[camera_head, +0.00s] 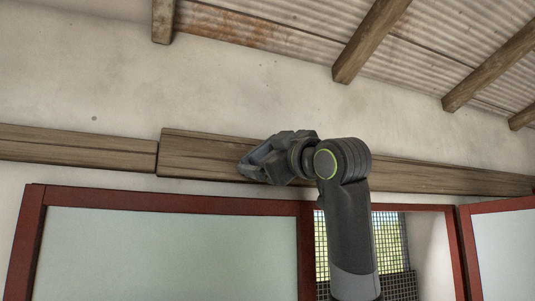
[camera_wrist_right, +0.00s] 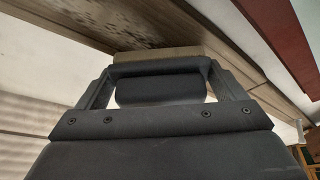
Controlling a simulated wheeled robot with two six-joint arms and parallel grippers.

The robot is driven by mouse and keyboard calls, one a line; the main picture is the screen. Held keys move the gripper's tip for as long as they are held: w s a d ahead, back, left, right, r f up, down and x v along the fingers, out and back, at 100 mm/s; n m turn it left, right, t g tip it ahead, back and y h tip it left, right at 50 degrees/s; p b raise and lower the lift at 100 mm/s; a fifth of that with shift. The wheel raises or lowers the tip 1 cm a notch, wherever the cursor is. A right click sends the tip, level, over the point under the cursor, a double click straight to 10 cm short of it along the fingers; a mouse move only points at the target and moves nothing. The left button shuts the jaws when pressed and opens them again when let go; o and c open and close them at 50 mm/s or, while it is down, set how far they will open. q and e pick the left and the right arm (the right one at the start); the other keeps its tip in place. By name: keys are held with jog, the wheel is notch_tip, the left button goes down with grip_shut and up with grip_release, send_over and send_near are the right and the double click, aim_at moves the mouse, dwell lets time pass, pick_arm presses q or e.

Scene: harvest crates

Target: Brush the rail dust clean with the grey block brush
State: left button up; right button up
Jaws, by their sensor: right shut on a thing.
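The wooden rail (camera_head: 205,155) runs along the wall above the red-framed panels. My right gripper (camera_head: 256,163) is up at the rail, near the middle of the head view. In the right wrist view, my right gripper (camera_wrist_right: 160,86) is shut on the dark grey block brush (camera_wrist_right: 160,89). A tan strip on the brush's far side faces the rail (camera_wrist_right: 225,65) and looks close to or against it; exact contact is unclear. Dark specks of dust (camera_wrist_right: 140,42) show on the rail just beyond the brush. In the head view the brush is hard to tell from the gripper. My left gripper is out of view.
Roof beams (camera_head: 370,38) and corrugated sheeting (camera_head: 270,30) slope above. Red-framed pale panels (camera_head: 170,250) lie below the rail, with a mesh opening (camera_head: 388,240) behind my right arm. The plaster wall (camera_head: 90,80) above the rail is bare.

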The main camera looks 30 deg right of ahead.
aim_at(269, 148)
jog(key=shift+w+d, duration=0.2)
jog(key=shift+w, duration=0.75)
jog(key=shift+d, duration=0.15)
jog(key=shift+s+d, duration=1.55)
jog(key=shift+d, duration=5.05)
jog(key=shift+w+a, duration=0.45)
jog(key=shift+a, duration=1.6)
jog(key=shift+w+a, duration=0.5)
jog(key=shift+a, duration=1.5)
jog(key=shift+w+a, duration=0.45)
jog(key=shift+a, duration=1.6)
jog(key=shift+w+a, duration=0.2)
jog(key=shift+a, duration=0.55)
jog(key=shift+b+v, duration=0.45)
jog(key=shift+v, duration=0.35)
jog(key=shift+s+a+r+b, duration=0.1)
jog(key=shift+s+a+b, duration=0.1)
jog(key=shift+s, duration=0.5)
jog(key=shift+s+a+r+b, duration=0.1)
jog(key=shift+s+a+b, duration=0.1)
jog(key=shift+s, duration=0.5)
jog(key=shift+s+a+r+b, duration=0.1)
jog(key=shift+s+a+b, duration=0.1)
jog(key=shift+s, duration=0.55)
